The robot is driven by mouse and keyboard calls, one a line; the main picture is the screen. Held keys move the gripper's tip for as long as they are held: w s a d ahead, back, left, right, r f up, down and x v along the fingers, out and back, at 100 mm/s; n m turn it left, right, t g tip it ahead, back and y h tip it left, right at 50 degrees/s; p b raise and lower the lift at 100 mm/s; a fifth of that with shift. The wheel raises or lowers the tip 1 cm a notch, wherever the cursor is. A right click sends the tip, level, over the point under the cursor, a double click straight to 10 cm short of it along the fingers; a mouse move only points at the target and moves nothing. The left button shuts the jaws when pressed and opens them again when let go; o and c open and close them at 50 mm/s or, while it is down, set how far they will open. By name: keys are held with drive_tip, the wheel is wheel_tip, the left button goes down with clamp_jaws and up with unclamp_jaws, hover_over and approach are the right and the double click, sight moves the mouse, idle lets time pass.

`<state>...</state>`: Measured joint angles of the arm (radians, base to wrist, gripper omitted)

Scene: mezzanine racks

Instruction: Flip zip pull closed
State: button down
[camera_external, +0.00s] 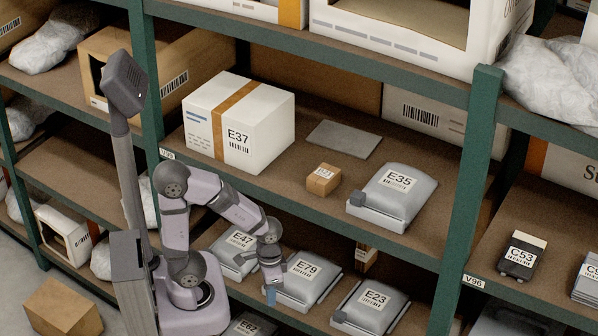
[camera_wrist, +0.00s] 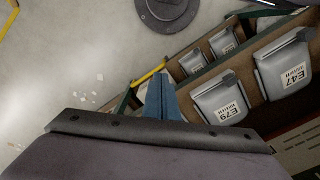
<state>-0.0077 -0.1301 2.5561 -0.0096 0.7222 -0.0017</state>
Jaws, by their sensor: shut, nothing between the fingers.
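My gripper (camera_external: 270,296) hangs fingers down in front of the lower shelf, close to the left front of the grey pouch E79 (camera_external: 305,284). Its blue fingers (camera_wrist: 163,100) are shut together with nothing between them. Grey pouches E47 (camera_external: 236,246), E23 (camera_external: 370,306) and E62 (camera_external: 250,328) lie on racks around it. Pouch E35 (camera_external: 394,190) lies on the shelf above, with a small grey block (camera_external: 357,198) at its front left corner. The wrist view shows E79 (camera_wrist: 222,100) and E47 (camera_wrist: 283,68) right of the fingers. I cannot make out which part is the zip pull.
On the upper shelf stand a white box E37 (camera_external: 262,125), a small brown carton (camera_external: 323,178) and a flat grey plate (camera_external: 344,139). Green rack posts (camera_external: 468,190) and shelf edges bound the space. The floor (camera_wrist: 60,70) in front is mostly open.

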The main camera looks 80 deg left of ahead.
drive_tip(key=w+a+f+n+h+b, duration=0.2)
drive_tip(key=w+f+n+h+b, duration=0.15)
drive_tip(key=f+n+b, duration=0.3)
drive_tip(key=w+a+f+n+h+b, duration=0.1)
drive_tip(key=w+f+n+h+b, duration=0.1)
drive_tip(key=f+n+h+b, duration=0.45)
drive_tip(key=w+a+f+n+t+b, duration=0.1)
drive_tip(key=w+a+n+t, duration=0.1)
drive_tip(key=a+n+t, duration=0.1)
drive_tip(key=w+a+f+n+t+b, duration=0.1)
drive_tip(key=a+f+n+t, duration=0.1)
drive_tip(key=a+n, duration=0.3)
drive_tip(key=w+a+f+n+t+b, duration=0.1)
drive_tip(key=w+a+n+t, duration=0.1)
drive_tip(key=a+n+t, duration=0.2)
drive_tip(key=shift+w+a+f+n+t, duration=0.1)
drive_tip(key=shift+w+f+n+t, duration=0.25)
drive_tip(key=shift+n, duration=0.15)
drive_tip(key=shift+a+r+n+t, duration=0.2)
drive_tip(key=shift+a+n+t, duration=0.15)
drive_tip(key=shift+a+n, duration=0.1)
drive_tip(key=shift+w+d, duration=0.1)
approach(340, 317)
drive_tip(key=shift+w+d+f+p, duration=0.2)
drive_tip(key=shift+w+d+f, duration=0.2)
drive_tip(key=shift+w+f, duration=0.45)
drive_tip(key=shift+w+d+f+p, duration=0.2)
drive_tip(key=shift+w+d+f, duration=0.25)
drive_tip(key=shift+w+f, duration=0.35)
